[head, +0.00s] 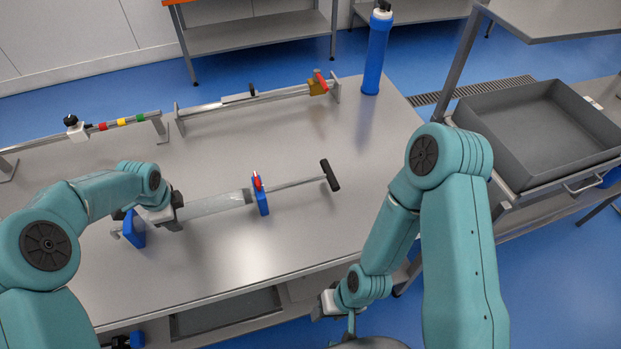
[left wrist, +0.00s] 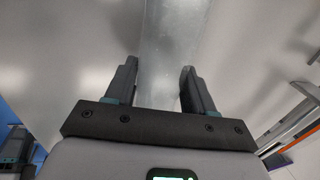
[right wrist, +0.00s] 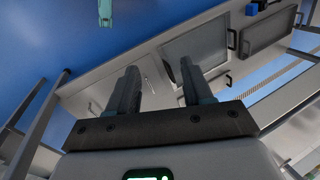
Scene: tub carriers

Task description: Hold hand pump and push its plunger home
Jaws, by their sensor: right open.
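The hand pump (head: 215,204) lies across the table, with a clear barrel, blue end brackets and a red part at the right bracket. Its plunger rod (head: 295,183) sticks out to the right and ends in a black T-handle (head: 330,175). My left gripper (head: 177,206) is at the barrel's left part. In the left wrist view, the fingers (left wrist: 160,85) stand on both sides of the barrel (left wrist: 165,50); I cannot tell whether they press on it. My right gripper (head: 325,304) is low, in front of the table edge, away from the pump. It is open and empty in the right wrist view (right wrist: 158,88).
A rail with an orange and red clamp (head: 318,84) and a bar with coloured bands (head: 122,121) lie along the table's back. A blue cylinder (head: 375,55) stands at the back right corner. A grey tub (head: 540,125) is on the right. The table right of the handle is clear.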

